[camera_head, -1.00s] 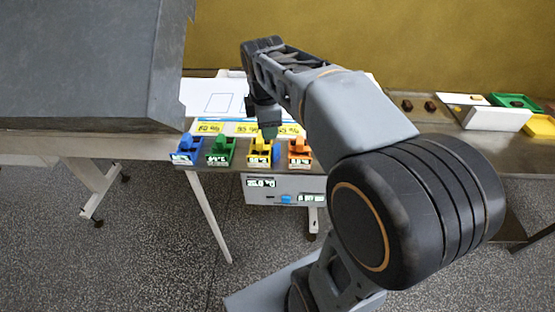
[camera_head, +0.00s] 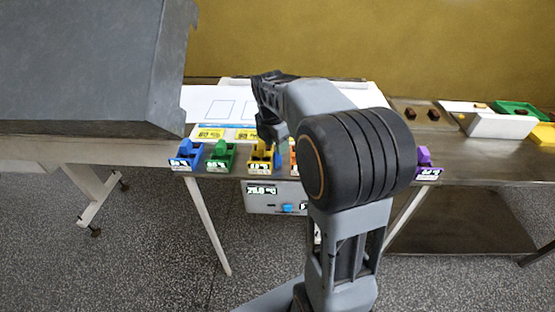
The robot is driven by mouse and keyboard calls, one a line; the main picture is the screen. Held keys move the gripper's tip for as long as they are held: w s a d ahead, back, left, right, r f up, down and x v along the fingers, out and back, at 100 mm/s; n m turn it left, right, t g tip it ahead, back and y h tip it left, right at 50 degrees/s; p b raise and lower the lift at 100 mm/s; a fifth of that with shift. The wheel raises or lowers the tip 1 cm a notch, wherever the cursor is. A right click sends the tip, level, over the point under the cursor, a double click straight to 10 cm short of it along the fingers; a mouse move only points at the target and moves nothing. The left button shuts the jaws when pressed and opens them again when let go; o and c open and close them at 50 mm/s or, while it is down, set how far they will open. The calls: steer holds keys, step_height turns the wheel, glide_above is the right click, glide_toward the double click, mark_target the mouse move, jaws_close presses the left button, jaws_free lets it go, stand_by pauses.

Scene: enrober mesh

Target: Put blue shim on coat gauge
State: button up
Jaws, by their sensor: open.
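The blue shim appears to be the blue piece (camera_head: 186,155) at the left end of a row of coloured, labelled pieces along the table's front edge. My gripper (camera_head: 270,138) points down just above or behind the yellow piece (camera_head: 260,158), to the right of the blue one. It is open, with its fingertips small and partly hard to see. I cannot tell whether it touches the yellow piece. A white box with lit displays (camera_head: 262,201) and a small blue part (camera_head: 288,208) hangs below the table edge. I cannot tell for sure which thing is the coat gauge.
A green piece (camera_head: 221,156) stands between blue and yellow. My arm mostly hides an orange piece. A purple piece (camera_head: 425,163) stands farther right. White sheets and yellow labels (camera_head: 210,133) lie behind the row. A large grey machine (camera_head: 90,70) blocks the left. Trays (camera_head: 490,122) stand right.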

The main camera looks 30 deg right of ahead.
mark_target(278, 167)
steer(key=shift+d+f, duration=0.15)
steer(key=shift+f, duration=1.2)
steer(key=shift+d+f, duration=0.15)
steer(key=shift+f, duration=1.2)
steer(key=shift+c, duration=0.2)
jaws_close()
